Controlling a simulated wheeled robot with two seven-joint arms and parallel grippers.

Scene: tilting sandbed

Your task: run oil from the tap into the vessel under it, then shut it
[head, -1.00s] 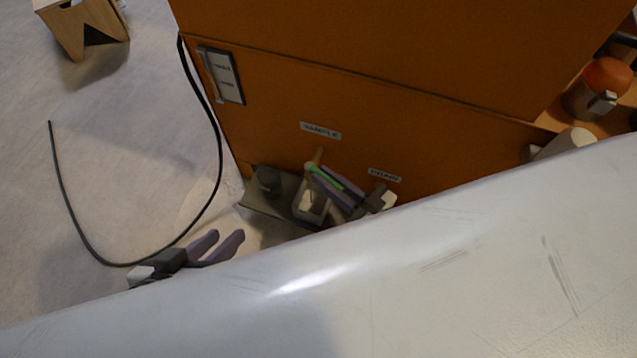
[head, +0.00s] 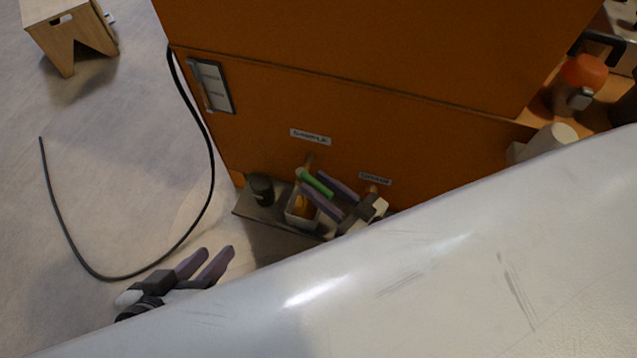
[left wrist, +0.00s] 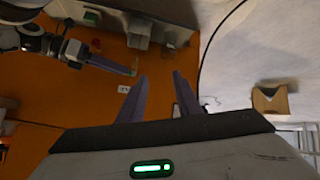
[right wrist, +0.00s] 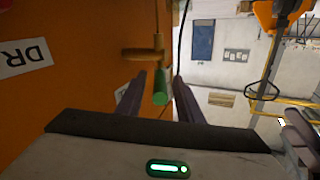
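The tap (head: 309,162) sticks out of the orange cabinet under the SAMPLE label. Its green lever (head: 317,184) slants down to the right. A pale square vessel (head: 291,219) stands on the shelf below, with amber colour inside. My right gripper (head: 311,180) is open, one finger on each side of the lever. In the right wrist view the lever's green end (right wrist: 160,90) lies between the spread fingers with gaps visible. My left gripper (head: 217,251) is open and empty, left of the shelf; its spread fingers also show in the left wrist view (left wrist: 161,76). Any oil stream cannot be made out.
A dark jar (head: 262,188) stands on the grey shelf (head: 270,217) left of the vessel. A second fitting (head: 373,188) sits under the right-hand label. A black cable (head: 212,165) curves over the floor. A wooden stool (head: 70,35) stands far left.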

